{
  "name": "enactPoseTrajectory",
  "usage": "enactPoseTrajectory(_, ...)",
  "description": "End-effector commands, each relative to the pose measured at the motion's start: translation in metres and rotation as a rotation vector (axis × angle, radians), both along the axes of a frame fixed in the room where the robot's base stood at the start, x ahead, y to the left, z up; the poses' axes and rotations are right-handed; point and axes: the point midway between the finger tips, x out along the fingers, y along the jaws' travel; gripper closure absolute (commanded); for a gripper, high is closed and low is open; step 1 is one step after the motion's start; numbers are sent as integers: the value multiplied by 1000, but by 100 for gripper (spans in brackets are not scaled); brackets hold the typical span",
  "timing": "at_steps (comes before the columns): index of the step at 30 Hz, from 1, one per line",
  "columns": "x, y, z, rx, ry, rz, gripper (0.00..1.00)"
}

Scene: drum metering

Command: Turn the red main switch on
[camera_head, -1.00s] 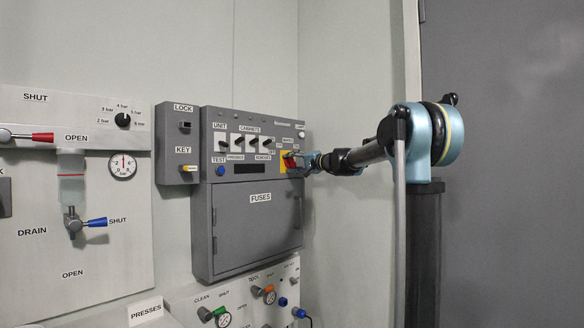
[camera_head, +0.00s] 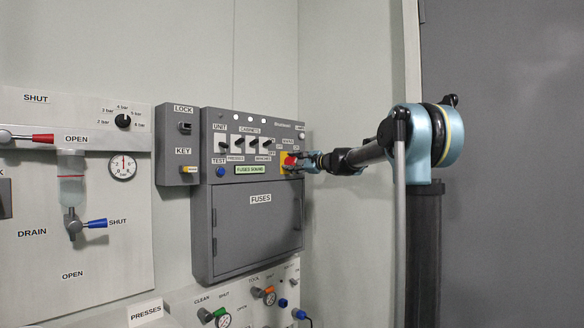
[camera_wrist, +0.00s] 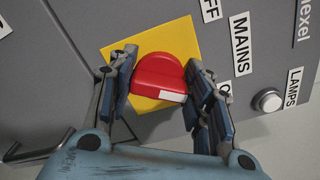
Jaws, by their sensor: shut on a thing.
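The red main switch (camera_wrist: 160,77) is a round red knob with a white mark on a yellow plate (camera_wrist: 180,35), beside the MAINS label (camera_wrist: 241,43). In the head view the red knob (camera_head: 289,160) sits at the right edge of the grey panel. My gripper (camera_wrist: 165,85) is shut on the red knob, with one finger on each side of it. In the head view my gripper (camera_head: 303,161) reaches the switch from the right and partly covers it. The display (camera_head: 251,169) on the panel is lit green and small lamps above the switches are lit.
Several toggle switches (camera_head: 245,144) sit left of the red knob, above the fuse door (camera_head: 257,226). A LAMPS button (camera_wrist: 268,101) is close to my right finger in the wrist view. The wall right of the panel is bare.

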Motion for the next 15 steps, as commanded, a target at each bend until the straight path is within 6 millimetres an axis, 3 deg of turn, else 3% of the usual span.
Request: enactPoseTrajectory(15, 2, -2, 0, 125, 162, -4, 78)
